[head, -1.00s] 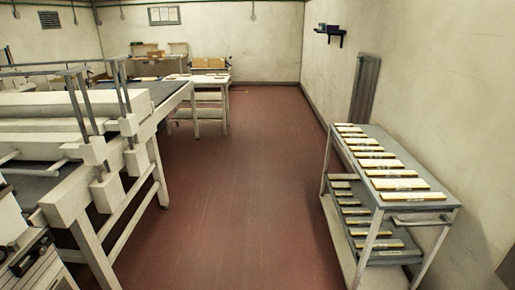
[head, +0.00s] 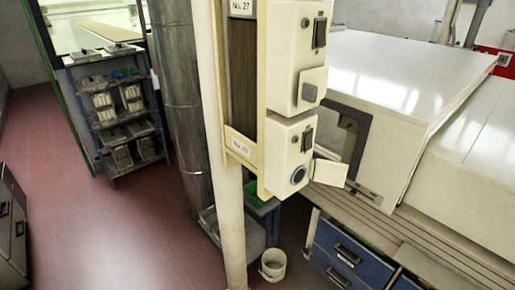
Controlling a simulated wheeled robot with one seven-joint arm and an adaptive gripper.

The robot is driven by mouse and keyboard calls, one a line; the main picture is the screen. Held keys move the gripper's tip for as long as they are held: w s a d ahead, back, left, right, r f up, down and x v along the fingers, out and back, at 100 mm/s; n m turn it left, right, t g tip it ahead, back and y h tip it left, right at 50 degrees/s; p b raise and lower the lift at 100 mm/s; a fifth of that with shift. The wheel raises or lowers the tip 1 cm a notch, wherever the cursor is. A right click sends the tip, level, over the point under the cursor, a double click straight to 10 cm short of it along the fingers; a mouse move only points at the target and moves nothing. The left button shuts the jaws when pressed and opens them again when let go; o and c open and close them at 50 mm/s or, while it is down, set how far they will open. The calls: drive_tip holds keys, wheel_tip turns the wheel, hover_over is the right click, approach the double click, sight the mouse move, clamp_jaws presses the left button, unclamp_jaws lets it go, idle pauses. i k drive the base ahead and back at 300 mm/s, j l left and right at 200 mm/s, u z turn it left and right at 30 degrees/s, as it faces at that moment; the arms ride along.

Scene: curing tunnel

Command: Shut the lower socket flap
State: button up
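The lower socket box (head: 281,150) is cream and mounted on a narrow panel on a post, below a similar upper box. A dark switch (head: 307,138) sits above this socket. The upper box's grey flap (head: 313,85) appears shut over its socket. My gripper is not in view.
A cream post (head: 230,215) and a wide metal duct (head: 178,95) stand left of the boxes. A white machine (head: 400,75) and blue drawers (head: 345,255) are on the right. A white bucket (head: 273,264) stands below. Red floor (head: 90,220) is clear at left.

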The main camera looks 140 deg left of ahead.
sight(326, 172)
drive_tip(key=u, duration=4.2)
drive_tip(key=i+l, duration=0.1)
drive_tip(key=i, duration=0.5)
